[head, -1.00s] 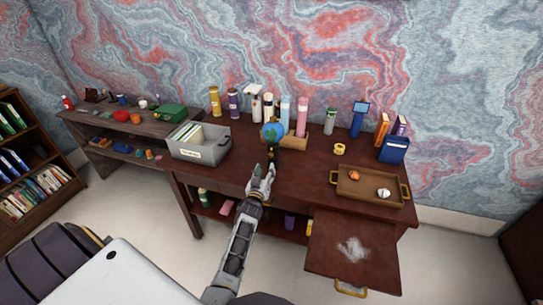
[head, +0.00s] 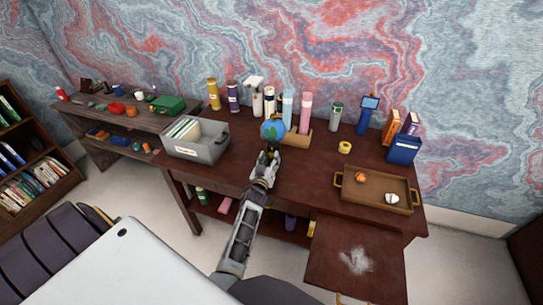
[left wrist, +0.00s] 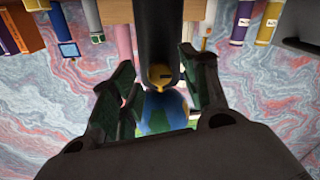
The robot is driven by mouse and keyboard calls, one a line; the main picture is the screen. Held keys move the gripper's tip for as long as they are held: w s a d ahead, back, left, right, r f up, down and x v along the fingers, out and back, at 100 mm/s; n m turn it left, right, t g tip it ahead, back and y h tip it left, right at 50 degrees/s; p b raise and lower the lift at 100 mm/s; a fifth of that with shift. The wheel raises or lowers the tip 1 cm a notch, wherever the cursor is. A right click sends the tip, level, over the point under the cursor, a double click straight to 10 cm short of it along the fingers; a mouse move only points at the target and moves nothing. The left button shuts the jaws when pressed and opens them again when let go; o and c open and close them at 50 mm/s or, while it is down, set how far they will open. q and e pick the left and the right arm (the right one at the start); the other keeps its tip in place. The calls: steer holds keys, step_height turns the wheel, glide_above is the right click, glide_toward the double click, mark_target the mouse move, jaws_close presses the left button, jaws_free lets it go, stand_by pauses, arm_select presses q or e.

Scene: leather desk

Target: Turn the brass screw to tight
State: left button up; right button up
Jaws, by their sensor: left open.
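The brass screw (left wrist: 160,73) shows in the left wrist view as a small yellow slotted head on the end of a dark post (left wrist: 157,35). A blue and green globe (head: 273,128) is beside the post on the desk; it also shows in the left wrist view (left wrist: 165,112). My left gripper (head: 268,157) is just in front of the globe. In the left wrist view its open fingers (left wrist: 160,92) stand on either side of the screw, with clear gaps and no visible contact. In the head view the gripper hides the screw. My right gripper is not in view.
A grey file box (head: 198,150) stands left of the globe. Bottles and rolled tubes stand behind it. A brass-handled tray (head: 352,203) with two small objects and a yellow roll (head: 344,147) are to the right. A drawer (head: 330,258) is pulled out at the front right.

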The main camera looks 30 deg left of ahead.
arm_select(q)
steer(key=shift+w, duration=0.2)
steer(key=shift+r, duration=0.1)
steer(key=shift+c, duration=0.8)
jaws_close()
